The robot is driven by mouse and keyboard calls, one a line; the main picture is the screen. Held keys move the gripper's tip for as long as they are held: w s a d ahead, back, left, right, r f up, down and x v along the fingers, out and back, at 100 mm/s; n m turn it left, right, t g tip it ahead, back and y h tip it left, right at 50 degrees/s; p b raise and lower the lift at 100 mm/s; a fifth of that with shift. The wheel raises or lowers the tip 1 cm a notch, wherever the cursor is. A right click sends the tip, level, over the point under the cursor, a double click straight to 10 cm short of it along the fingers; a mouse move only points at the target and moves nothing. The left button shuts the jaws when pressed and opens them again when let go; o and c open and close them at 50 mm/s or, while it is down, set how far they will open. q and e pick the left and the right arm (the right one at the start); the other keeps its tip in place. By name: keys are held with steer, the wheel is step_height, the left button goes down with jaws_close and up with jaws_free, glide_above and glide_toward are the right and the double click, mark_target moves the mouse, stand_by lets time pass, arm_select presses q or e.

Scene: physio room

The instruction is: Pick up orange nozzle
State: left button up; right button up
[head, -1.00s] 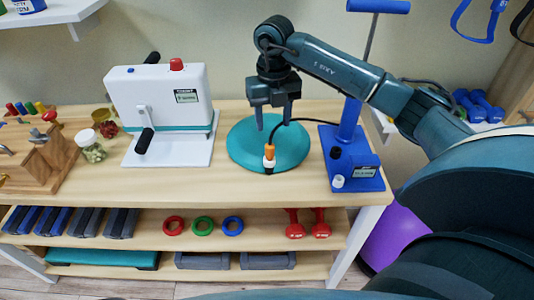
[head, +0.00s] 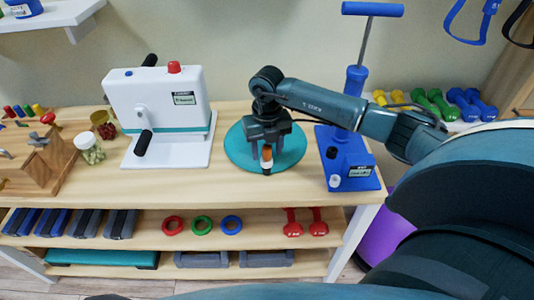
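The orange nozzle (head: 266,153) stands upright on the round teal cushion (head: 236,153) on the wooden table, with a pale band and a dark tip at its lower end. My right gripper (head: 267,158) points down over the cushion. Its two fingers are apart, one on each side of the nozzle. I see no clear contact between fingers and nozzle. The nozzle's upper end is partly hidden by the gripper. A black hose shows only in a short piece behind my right arm. My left gripper is not in view.
A blue pump (head: 346,160) with a tall handle stands close right of the cushion, behind my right arm. A white crank machine (head: 160,100) stands to the left. Jars (head: 89,148) and a wooden peg stand (head: 40,160) are further left. The tabletop's front strip is clear.

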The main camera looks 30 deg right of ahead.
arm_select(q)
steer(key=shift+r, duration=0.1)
arm_select(e)
jaws_close()
